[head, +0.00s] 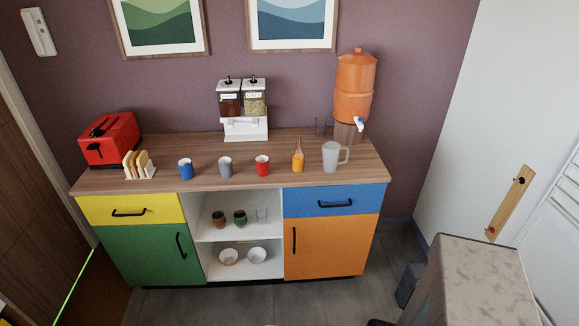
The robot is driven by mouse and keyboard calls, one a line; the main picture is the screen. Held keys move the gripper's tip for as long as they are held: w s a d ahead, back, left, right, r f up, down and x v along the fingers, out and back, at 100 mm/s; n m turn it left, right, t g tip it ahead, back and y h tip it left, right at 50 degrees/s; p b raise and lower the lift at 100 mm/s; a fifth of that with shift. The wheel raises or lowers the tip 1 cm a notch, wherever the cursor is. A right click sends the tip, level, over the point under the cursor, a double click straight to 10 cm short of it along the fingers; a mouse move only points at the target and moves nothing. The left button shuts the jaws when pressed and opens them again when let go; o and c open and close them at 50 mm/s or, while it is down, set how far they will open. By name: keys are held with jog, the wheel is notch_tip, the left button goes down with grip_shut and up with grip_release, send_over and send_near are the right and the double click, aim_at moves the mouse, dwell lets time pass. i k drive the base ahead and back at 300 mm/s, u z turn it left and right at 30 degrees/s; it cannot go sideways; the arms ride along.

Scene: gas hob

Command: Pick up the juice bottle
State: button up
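The juice bottle (298,161), small with orange contents and a narrow neck, stands upright on the wooden counter top (160,177). It is near the front edge, above the blue drawer (335,201). A red cup (262,166) is to its left and a frosted jug (331,157) is close to its right, both apart from it. My gripper is not in view, and nothing is seen holding the bottle.
A grey cup (225,167) and blue cup (185,169) stand further left. A toast rack (139,166), red toaster (109,139), dispenser (243,109) and orange water container (355,88) are also on the counter. A speckled block (470,285) stands at lower right. Grey floor lies in front.

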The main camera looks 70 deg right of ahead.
aim_at(298, 154)
jog(key=z, duration=0.05)
jog(key=i, duration=2.2)
jog(key=u, duration=1.75)
jog(key=k, duration=0.15)
jog(key=z, duration=3.9)
